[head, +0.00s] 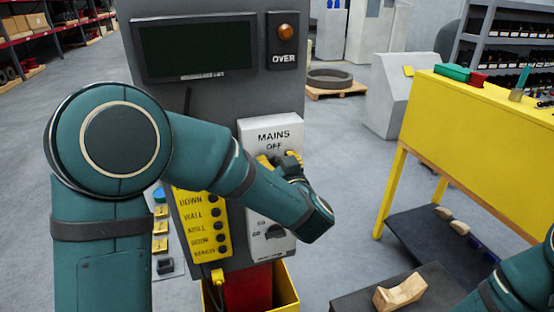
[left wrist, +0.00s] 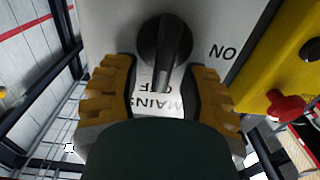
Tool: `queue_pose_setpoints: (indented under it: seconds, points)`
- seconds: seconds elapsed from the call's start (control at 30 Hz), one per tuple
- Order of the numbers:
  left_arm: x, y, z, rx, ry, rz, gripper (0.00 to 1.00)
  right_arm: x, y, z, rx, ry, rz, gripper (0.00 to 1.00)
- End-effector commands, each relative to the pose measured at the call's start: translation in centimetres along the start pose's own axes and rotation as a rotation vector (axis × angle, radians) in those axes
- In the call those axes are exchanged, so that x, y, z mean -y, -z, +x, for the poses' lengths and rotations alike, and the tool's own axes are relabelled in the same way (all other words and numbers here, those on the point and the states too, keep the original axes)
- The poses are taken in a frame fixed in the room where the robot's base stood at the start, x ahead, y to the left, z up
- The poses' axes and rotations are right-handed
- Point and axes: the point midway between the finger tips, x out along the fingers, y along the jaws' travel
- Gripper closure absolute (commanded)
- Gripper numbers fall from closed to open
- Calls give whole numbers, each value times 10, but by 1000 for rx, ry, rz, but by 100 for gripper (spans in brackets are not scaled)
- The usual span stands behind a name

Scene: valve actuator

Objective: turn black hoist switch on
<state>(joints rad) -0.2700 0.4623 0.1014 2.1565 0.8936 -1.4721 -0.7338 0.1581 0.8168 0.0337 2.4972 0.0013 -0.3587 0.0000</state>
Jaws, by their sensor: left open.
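A round black rotary switch (left wrist: 165,40) shows in the left wrist view on a white panel that reads MAINS. Its raised bar points toward the OFF marking, and ON is printed to the right. My left gripper (left wrist: 162,78) is open, with its yellow fingers on either side of the bar's end; contact cannot be told. My right gripper is out of view.
A yellow button panel (head: 190,202) is left of the white panel. Another black knob (head: 275,232) sits lower down. A yellow table (head: 480,120) stands right, with a dark platform bearing a wooden block (head: 400,291) in front.

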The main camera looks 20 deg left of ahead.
Motion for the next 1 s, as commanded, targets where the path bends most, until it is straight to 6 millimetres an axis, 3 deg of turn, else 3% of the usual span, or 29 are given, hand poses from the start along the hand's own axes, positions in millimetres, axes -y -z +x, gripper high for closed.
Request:
queue_pose_setpoints:
  seconds: [0.3, 0.43, 0.77, 1.0]
  points:
    - [0, 0, 2, 0, -1, 0, 57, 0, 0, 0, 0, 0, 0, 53]
    - [0, 0, 2, 0, -1, 0, 100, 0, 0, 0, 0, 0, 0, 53]
    - [0, -1, 2, 1, 0, -5, 100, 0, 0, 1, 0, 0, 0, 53]
    - [2, -4, 2, 1, 1, -73, 100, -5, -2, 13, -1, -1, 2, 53]
